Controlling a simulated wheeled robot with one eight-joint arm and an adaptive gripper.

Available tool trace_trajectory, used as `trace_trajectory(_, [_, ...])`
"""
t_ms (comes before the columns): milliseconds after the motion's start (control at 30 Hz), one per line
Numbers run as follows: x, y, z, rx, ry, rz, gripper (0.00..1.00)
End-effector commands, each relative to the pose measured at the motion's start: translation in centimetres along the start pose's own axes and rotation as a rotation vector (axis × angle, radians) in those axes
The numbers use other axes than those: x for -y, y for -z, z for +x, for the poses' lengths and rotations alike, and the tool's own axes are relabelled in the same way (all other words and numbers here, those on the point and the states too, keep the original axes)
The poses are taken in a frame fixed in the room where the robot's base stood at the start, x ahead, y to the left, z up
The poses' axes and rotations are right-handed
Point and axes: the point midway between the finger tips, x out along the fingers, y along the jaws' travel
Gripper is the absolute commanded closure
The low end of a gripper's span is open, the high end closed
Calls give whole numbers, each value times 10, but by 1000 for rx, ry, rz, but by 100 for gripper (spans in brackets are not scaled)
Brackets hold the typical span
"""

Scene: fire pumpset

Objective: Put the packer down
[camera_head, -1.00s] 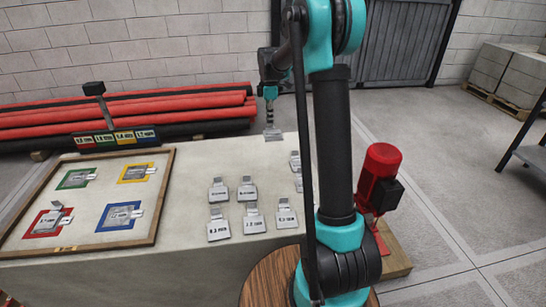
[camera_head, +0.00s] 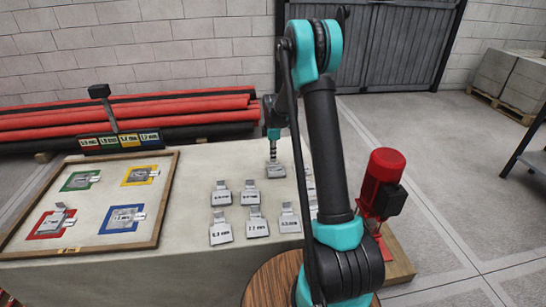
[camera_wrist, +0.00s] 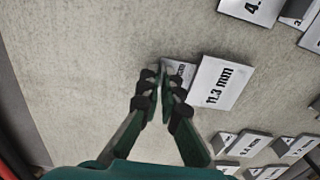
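The packer (camera_wrist: 220,84) is a flat grey plate with a narrow tab, labelled "11.3 mm" in the wrist view. In the head view the packer (camera_head: 275,171) lies nearly flat at the far right part of the table. Whether it fully touches the tabletop I cannot tell. My gripper (camera_wrist: 165,82) has its fingertips close together at the packer's tab, one on each side, and appears shut on it. In the head view my gripper (camera_head: 273,150) points down right above the packer; its fingers are small there.
Several other packers (camera_head: 254,224) lie in rows nearer on the table (camera_head: 190,215); some are partly behind my arm. A wood-framed board (camera_head: 150,240) with coloured squares stands at left. A red pump motor (camera_head: 382,180) is at right. Bare tabletop lies left of my gripper.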

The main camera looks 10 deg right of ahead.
Motion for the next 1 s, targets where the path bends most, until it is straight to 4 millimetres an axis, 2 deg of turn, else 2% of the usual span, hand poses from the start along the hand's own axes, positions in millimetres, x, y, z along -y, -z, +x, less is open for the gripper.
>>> trace_trajectory(367, [0, 0, 5, 0, 0, 0, 100])
trace_trajectory(400, [0, 0, 4, 0, 0, 0, 91])
trace_trajectory(533, [0, 0, 4, 0, 0, 0, 75])
trace_trajectory(567, [0, 0, 4, 0, 0, 0, 74])
trace_trajectory(867, [0, 0, 2, 0, 0, 0, 74])
trace_trajectory(1000, [0, 0, -10, 0, 0, 0, 74])
